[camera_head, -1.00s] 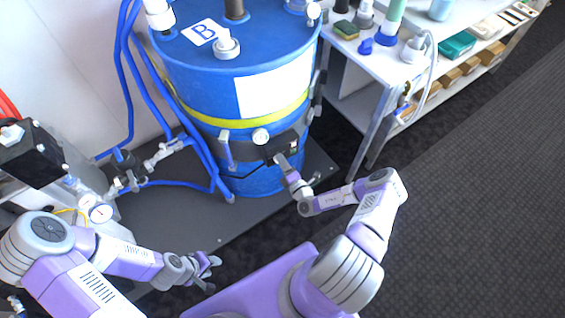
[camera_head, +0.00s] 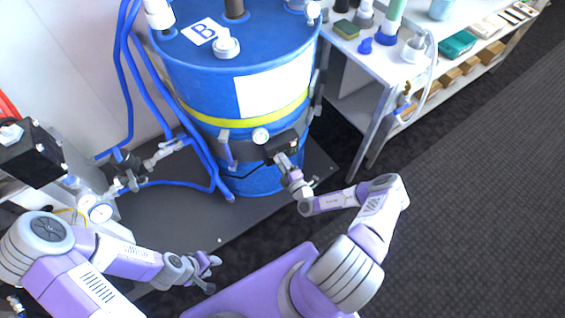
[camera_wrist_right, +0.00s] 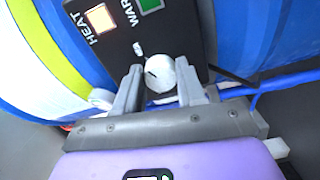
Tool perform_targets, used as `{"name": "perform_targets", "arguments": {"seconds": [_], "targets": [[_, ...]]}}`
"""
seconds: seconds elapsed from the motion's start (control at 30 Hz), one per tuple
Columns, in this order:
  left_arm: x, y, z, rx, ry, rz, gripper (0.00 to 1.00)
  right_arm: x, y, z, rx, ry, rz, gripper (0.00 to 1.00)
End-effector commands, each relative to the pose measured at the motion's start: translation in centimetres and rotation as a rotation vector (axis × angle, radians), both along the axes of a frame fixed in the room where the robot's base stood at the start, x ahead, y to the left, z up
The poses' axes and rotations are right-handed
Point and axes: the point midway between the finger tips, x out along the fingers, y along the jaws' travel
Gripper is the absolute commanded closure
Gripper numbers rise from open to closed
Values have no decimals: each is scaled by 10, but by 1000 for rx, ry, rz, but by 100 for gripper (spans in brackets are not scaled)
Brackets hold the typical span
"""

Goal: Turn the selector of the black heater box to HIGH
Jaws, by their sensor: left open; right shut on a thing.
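The black heater box (camera_head: 286,146) is strapped to the front of the blue drum (camera_head: 195,90). In the right wrist view the box (camera_wrist_right: 185,30) fills the upper middle, with a pale HEAT square and a green WARM square. Its round white selector (camera_wrist_right: 158,76) has a short dark mark towards its left side. My right gripper (camera_head: 284,161) is shut on the selector, with a finger on each side of it. The selector's setting labels are mostly hidden or unreadable. My left gripper (camera_head: 213,268) is open and empty, low in front of the drum and away from the box.
A yellow band (camera_head: 240,122) and a dark strap ring the drum. Blue hoses (camera_head: 130,90) run down its left side to a valve assembly. A white shelf table (camera_head: 385,62) with bottles and a sponge stands at the right. Open carpet (camera_head: 480,210) lies right of my right arm.

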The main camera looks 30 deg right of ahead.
Motion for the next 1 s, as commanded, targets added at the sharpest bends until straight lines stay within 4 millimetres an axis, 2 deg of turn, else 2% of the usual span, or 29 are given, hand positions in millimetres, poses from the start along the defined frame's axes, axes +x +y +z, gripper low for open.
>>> {"name": "perform_targets", "arguments": {"seconds": [0.1, 0.13, 0.3, 0.63, 1.0], "targets": [[0, 0, 0, 0, 0, 0, 57, -1, 2, -1, 4, 4, 3, 91], [0, 0, 0, 0, 0, 0, 57, -1, 2, -1, 4, 4, 3, 58], [0, 0, 0, 0, 0, 0, 57, -1, 1, -1, 2, 2, 1, 35], [0, 0, 2, 0, 0, 0, 57, -5, 0, 0, 1, 1, 0, 35], [0, 0, 20, 0, 0, 0, 57, -63, 2, 1, 2, 3, 0, 35]]}}
